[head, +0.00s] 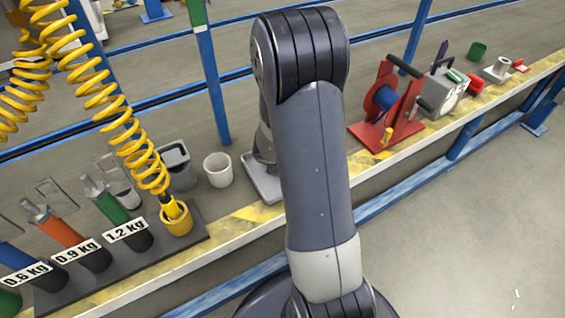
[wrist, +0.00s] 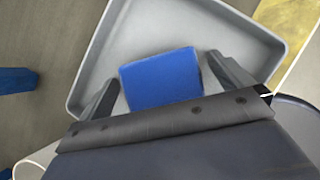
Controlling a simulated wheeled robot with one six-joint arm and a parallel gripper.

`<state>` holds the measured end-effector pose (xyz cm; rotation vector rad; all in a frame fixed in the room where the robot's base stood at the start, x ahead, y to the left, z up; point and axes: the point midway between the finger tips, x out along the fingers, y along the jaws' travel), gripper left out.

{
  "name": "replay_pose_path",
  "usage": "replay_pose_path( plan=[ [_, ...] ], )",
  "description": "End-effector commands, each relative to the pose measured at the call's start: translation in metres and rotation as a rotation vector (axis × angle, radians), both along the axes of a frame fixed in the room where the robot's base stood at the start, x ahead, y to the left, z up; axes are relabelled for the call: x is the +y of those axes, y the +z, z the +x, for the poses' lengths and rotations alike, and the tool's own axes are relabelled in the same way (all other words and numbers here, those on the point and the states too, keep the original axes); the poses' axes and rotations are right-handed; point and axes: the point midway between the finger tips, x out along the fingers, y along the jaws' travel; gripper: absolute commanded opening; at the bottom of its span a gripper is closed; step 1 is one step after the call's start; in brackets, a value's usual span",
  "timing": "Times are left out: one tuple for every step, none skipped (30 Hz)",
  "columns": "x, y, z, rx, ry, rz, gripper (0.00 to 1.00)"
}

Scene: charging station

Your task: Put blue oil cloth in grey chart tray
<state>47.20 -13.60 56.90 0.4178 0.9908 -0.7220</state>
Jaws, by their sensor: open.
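The blue oil cloth (wrist: 162,80) shows in the wrist view as a folded, flat blue square. It lies within the outline of the grey chart tray (wrist: 135,28), against the tray's floor as far as I can see. My gripper (wrist: 163,72) is open, one finger on each side of the cloth, and its body covers the near part of the tray. In the head view the grey tray (head: 259,187) shows only at its left edge beside my arm. My arm hides the cloth and the gripper there.
A white cup (head: 218,169) and a dark grey bin (head: 178,168) stand left of the tray. A rack (head: 195,243) of weighted tools and a yellow coiled hose (head: 130,140) are further left. A red reel stand (head: 383,105) stands to the right. A blue post (head: 213,85) rises behind.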

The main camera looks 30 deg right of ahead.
Motion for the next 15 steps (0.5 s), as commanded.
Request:
replay_pose_path(
  plan=[
    [0.001, 0.008, -0.001, -0.001, 0.000, 0.000, 1.00],
    [0.003, 0.012, -0.002, -0.001, 0.000, 0.000, 1.00],
    [0.006, 0.019, -0.004, -0.003, 0.001, 0.000, 1.00],
    [0.008, 0.025, -0.006, -0.003, 0.001, -0.001, 1.00],
    [0.010, 0.031, -0.009, -0.003, 0.001, 0.000, 1.00],
    [0.013, 0.039, -0.012, -0.004, 0.001, 0.001, 1.00],
    [0.016, 0.045, -0.014, -0.004, 0.003, 0.000, 1.00],
    [0.018, 0.051, -0.016, -0.003, 0.003, 0.000, 1.00],
    [0.021, 0.059, -0.020, -0.002, 0.002, -0.001, 1.00],
    [0.023, 0.064, -0.022, -0.002, 0.002, -0.001, 1.00],
    [0.026, 0.069, -0.024, -0.003, 0.002, 0.000, 1.00],
    [0.029, 0.076, -0.027, -0.003, 0.001, 0.000, 1.00],
    [0.031, 0.080, -0.029, -0.003, 0.001, 0.000, 1.00],
    [0.032, 0.085, -0.031, -0.002, 0.002, -0.001, 1.00],
    [0.034, 0.090, -0.033, -0.002, 0.002, -0.001, 1.00]
  ],
)
